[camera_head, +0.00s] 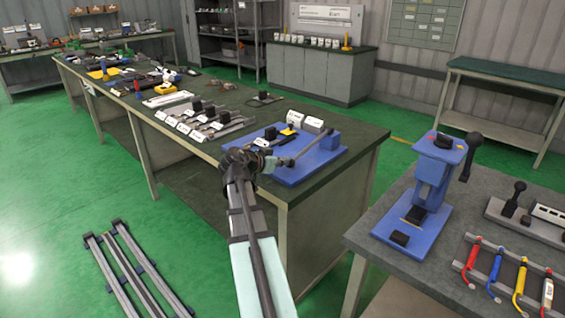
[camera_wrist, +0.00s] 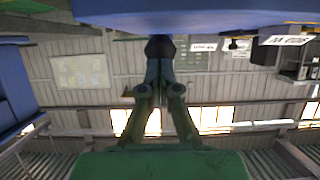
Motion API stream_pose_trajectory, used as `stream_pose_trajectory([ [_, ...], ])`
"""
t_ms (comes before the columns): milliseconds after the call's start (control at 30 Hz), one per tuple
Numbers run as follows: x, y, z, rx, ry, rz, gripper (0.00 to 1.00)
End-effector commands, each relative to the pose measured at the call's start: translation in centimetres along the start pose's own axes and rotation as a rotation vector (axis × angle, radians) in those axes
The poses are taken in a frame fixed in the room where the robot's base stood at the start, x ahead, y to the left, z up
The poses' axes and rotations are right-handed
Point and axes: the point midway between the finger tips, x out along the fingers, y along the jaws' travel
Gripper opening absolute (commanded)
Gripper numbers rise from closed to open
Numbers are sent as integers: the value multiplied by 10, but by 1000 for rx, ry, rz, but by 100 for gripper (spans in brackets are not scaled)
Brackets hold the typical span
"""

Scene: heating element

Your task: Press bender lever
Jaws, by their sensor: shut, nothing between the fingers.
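A blue bench device, which looks like the bender (camera_head: 300,172), sits on the near end of the long table. My gripper (camera_head: 272,163) is at the left side of this device, close to the lower end of the lever. I cannot tell whether it touches the lever. In the wrist view my gripper (camera_wrist: 160,48) has its fingers closed together with nothing visible between them. A blue surface (camera_wrist: 190,12) spans the top of that view, just beyond the fingertips.
The long table (camera_head: 345,165) holds a row of grey fixtures (camera_head: 205,123) left of the device. A second table at right carries a blue press (camera_head: 428,185) with a black-knobbed handle and several coloured-handled tools (camera_head: 520,283). Rails (camera_head: 130,270) lie on the green floor at left.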

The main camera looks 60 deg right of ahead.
Motion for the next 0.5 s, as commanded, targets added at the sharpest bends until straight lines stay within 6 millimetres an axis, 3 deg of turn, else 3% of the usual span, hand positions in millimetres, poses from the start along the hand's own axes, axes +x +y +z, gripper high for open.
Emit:
stream_pose_trajectory([
  [33,4,4,15,2,-32,11,0],
  [167,4,4,16,1,-32,11,0],
  [367,-1,5,12,1,-30,10,0],
  [500,-14,4,0,1,-19,5,0],
])
